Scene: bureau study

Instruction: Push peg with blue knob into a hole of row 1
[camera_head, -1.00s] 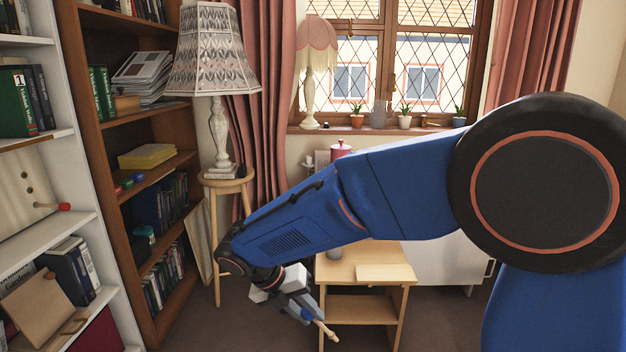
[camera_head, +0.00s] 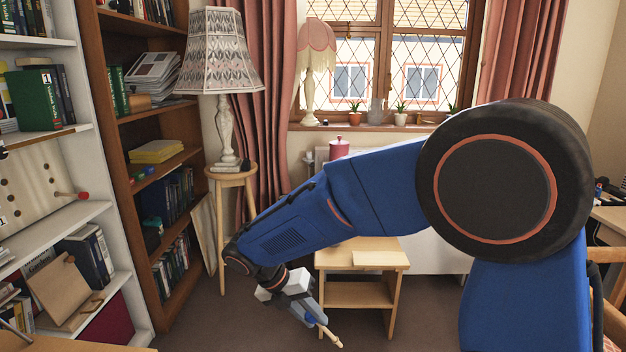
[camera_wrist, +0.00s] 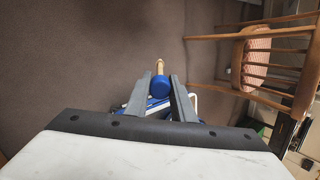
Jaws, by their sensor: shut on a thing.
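The peg with the blue knob shows in the wrist view, its round blue knob (camera_wrist: 160,86) between the two fingers of my gripper (camera_wrist: 160,92). Its light wooden shaft points away from the jaws. In the head view my gripper (camera_head: 311,312) is low over the floor in front of the small wooden table, shut on the peg (camera_head: 331,338), whose shaft tilts down to the right. A pale pegboard (camera_head: 40,190) with several dark holes leans on the white shelf at the left. A red-knobbed peg (camera_head: 82,196) sticks out of its right part. The board's left part is cut off.
A brown bookcase (camera_head: 150,115) and a stool with a lamp (camera_head: 232,170) stand right of the white shelf (camera_head: 85,215). A small wooden table (camera_head: 362,259) is just behind my gripper. A wooden chair (camera_wrist: 270,55) is at the right in the wrist view. Carpet between is free.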

